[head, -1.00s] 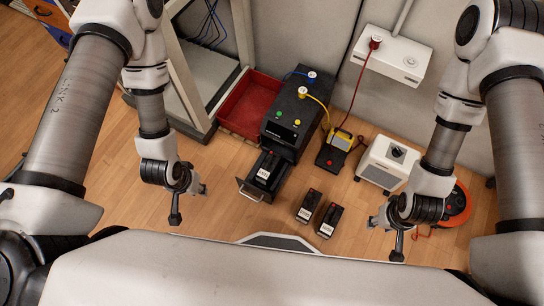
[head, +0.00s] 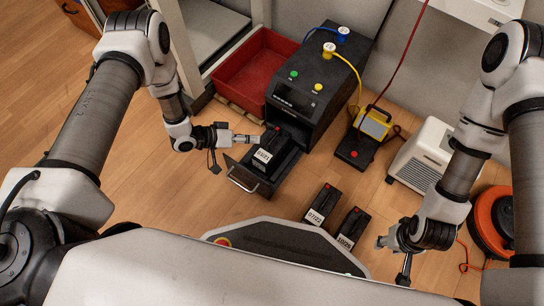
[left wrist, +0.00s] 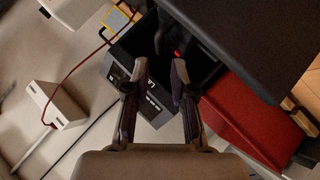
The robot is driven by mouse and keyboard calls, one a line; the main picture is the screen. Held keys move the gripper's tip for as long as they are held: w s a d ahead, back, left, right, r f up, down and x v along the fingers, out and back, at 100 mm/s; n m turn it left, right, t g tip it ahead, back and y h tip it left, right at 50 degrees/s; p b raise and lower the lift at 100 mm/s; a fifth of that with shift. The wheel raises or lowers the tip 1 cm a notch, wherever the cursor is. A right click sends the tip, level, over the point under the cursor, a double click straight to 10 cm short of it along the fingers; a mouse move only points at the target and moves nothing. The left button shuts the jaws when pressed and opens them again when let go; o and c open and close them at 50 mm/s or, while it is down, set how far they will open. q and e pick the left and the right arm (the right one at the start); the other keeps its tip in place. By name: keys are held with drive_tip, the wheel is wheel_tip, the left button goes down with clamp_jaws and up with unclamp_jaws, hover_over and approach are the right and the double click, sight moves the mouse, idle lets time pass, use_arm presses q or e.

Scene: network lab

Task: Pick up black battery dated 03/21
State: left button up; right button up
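A black battery (head: 268,150) with a red top part and a white label sits in the pulled-out drawer (head: 243,179) of a black charger (head: 315,88). Its label is small and I cannot read the date surely. Two other black batteries stand on the floor to the right: one (head: 323,201) seems dated 07/22, the other (head: 353,225) seems dated 10/25. My left gripper (head: 257,139) is beside the top of the drawer battery. Its fingers are apart in the left wrist view (left wrist: 160,72), with nothing clearly held. My right gripper (head: 383,242) is right of the floor batteries; its opening is unclear.
A red tray (head: 232,82) stands left of the charger. A yellow device (head: 374,122) on a black base, a white box (head: 422,155) and an orange reel (head: 488,223) stand to the right. Blue, yellow and red cables run at the back. Wooden floor is clear at left.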

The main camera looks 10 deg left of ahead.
sight(267, 140)
use_arm(q)
drive_tip(key=b+x, duration=0.1)
drive_tip(key=x, duration=0.2)
drive_tip(key=b+x, duration=0.2)
drive_tip(key=shift+d+f+b, duration=0.3)
drive_tip(key=shift+f, duration=0.1)
drive_tip(key=shift+w+d, duration=0.15)
drive_tip(key=shift+d, duration=0.1)
drive_tip(key=shift+r, duration=0.1)
clamp_jaws()
drive_tip(key=shift+r, duration=0.1)
